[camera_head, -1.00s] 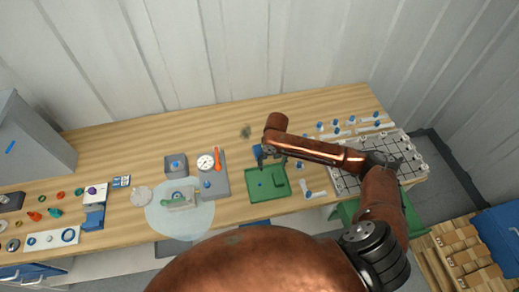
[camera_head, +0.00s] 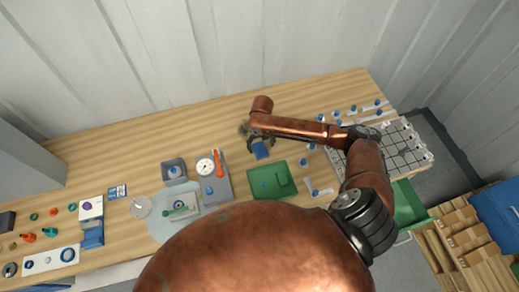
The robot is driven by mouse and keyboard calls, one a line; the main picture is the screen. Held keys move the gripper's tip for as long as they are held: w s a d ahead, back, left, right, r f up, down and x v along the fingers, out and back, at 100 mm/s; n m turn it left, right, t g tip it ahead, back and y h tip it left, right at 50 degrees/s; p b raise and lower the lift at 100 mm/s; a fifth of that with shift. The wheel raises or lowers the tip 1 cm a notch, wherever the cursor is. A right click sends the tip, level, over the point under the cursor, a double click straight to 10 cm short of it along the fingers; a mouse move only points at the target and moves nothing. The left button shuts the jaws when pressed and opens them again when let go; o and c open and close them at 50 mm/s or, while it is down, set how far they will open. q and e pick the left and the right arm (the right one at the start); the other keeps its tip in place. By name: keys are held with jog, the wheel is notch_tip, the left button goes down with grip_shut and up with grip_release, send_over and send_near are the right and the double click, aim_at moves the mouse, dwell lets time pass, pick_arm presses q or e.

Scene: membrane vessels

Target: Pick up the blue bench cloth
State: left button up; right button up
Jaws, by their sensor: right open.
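The blue bench cloth (camera_head: 261,151) is a small blue patch on the wooden bench, just behind the green tray (camera_head: 270,184). My right gripper (camera_head: 258,142) is open, with its dark fingers over the cloth's far edge. From this height I cannot tell whether the fingers touch it. Part of the cloth may be hidden under the gripper. My left gripper is out of view.
A dark greenish patch (camera_head: 243,129) lies beside my right wrist. A grey device with a round dial (camera_head: 206,166) and an orange-handled tool (camera_head: 218,163) stand left of the tray. A white grid rack (camera_head: 405,146) is at the right. The bench's back left is clear.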

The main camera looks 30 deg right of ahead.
aim_at(261, 151)
notch_tip(261, 151, down, 3)
jog(key=shift+r, duration=0.1)
jog(key=shift+f+p, duration=0.3)
jog(key=shift+f, duration=0.4)
jog(key=c, duration=0.7)
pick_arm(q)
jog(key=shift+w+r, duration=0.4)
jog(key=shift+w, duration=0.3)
pick_arm(e)
jog(key=c, duration=0.5)
